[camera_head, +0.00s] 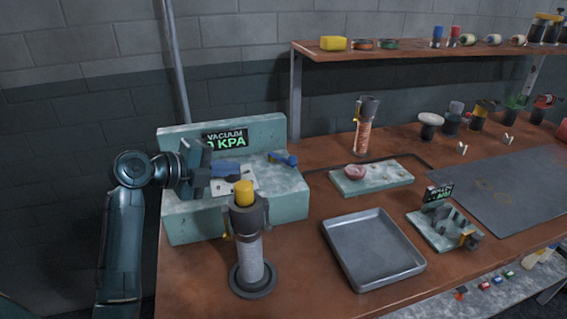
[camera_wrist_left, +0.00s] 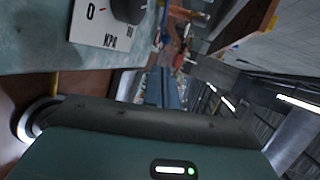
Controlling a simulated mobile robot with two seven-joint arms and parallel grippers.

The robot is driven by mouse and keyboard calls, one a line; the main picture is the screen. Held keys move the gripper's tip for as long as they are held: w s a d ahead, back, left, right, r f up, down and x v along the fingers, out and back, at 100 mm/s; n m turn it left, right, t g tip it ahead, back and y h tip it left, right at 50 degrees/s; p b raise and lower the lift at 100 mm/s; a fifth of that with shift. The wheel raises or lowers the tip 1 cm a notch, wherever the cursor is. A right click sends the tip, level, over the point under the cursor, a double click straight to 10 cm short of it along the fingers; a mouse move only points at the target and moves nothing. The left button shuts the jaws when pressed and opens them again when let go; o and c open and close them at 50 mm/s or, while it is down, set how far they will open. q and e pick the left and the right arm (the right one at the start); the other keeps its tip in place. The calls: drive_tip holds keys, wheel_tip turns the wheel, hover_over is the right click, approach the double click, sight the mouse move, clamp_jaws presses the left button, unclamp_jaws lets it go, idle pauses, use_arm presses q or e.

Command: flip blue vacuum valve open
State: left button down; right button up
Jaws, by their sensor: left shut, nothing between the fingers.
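The blue vacuum valve handle (camera_head: 284,159) lies nearly level on the sloped front of the pale teal vacuum unit (camera_head: 265,130), whose green display reads "VACUUM 0 KPA". My left gripper (camera_head: 236,169) is shut and empty in front of the unit, to the left of the blue handle and apart from it in the picture. Its fingers (camera_wrist_left: 168,88) show edge-on in the left wrist view. My right gripper is out of view.
A flask-like cylinder with a yellow top (camera_head: 247,240) stands close in front of the unit. A grey tray (camera_head: 372,250), a teal block with a pink dish (camera_head: 372,178) and a small display fixture (camera_head: 445,225) are to the right. A shelf (camera_head: 420,55) runs behind.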

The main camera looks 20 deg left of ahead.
use_arm(q)
drive_tip(key=shift+w+d, duration=0.1)
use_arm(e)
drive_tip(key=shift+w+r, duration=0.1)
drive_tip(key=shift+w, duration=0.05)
use_arm(q)
drive_tip(key=shift+w+d, duration=0.15)
drive_tip(key=shift+w, duration=0.1)
drive_tip(key=p, duration=0.3)
approach(289, 161)
drive_tip(key=x, duration=0.5)
drive_tip(key=shift+w+d+f, duration=0.1)
drive_tip(key=shift+w, duration=0.05)
drive_tip(key=shift+w+d+f, duration=0.15)
drive_tip(key=shift+w+d, duration=0.15)
drive_tip(key=shift+w, duration=0.15)
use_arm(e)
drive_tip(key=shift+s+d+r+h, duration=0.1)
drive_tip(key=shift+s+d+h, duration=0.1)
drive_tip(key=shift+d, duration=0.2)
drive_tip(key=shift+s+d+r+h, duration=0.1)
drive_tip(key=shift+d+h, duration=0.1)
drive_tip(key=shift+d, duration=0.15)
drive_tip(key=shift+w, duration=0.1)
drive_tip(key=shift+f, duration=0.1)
